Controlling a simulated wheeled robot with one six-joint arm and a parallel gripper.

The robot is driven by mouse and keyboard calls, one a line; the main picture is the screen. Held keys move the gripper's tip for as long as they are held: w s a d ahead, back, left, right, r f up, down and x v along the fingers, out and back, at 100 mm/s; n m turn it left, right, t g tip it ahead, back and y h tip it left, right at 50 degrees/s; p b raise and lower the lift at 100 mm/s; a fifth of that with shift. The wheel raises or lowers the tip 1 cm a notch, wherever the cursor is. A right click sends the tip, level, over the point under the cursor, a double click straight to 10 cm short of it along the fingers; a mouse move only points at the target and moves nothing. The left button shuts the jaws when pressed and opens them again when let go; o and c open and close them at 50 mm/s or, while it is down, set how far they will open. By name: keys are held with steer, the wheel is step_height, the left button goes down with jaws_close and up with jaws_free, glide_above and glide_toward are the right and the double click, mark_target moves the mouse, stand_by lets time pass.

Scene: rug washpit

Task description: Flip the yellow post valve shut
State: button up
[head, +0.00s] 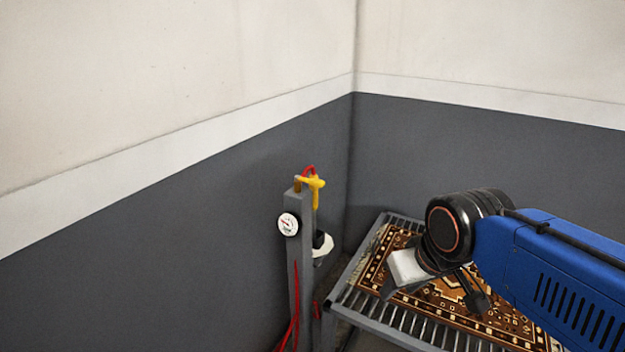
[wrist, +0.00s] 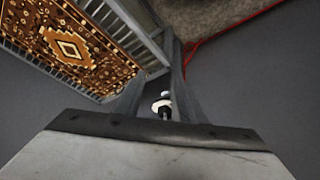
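The yellow valve (head: 316,184) sits on top of a slim grey post (head: 300,240) in the head view, left of the room's corner. Its yellow handle has one part reaching sideways and one hanging down. My gripper (head: 434,293) is to the right of the post, over the rug rack and clear of the valve. Its fingers stand apart with nothing seen between them. In the wrist view my gripper (wrist: 158,85) also shows spread fingers. I cannot make out the valve there.
A round gauge (head: 288,224) and a white-and-black fitting (head: 322,248) are on the post. A red hose (head: 294,308) hangs down it. A patterned rug (head: 440,300) lies on a slatted metal rack (head: 362,305) at right. Grey walls stand close behind.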

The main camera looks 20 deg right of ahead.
steer(key=shift+r, duration=0.1)
steer(key=c, duration=0.5)
steer(key=shift+w+r, duration=0.25)
jaws_close()
steer(key=w+a+r+m+g, duration=0.1)
steer(key=w+r+m+g, duration=0.3)
steer(key=w+r, duration=1.2)
steer(key=w+r+m+g+y, duration=0.1)
steer(key=w+r+m, duration=0.1)
steer(key=w, duration=0.8)
steer(key=w+r+m+g+y, duration=0.1)
steer(key=w+r+m, duration=0.1)
steer(key=w, duration=0.8)
steer(key=shift+w+a+m+g, duration=0.2)
steer(key=shift+a+m+g, duration=0.2)
steer(key=shift+m, duration=0.1)
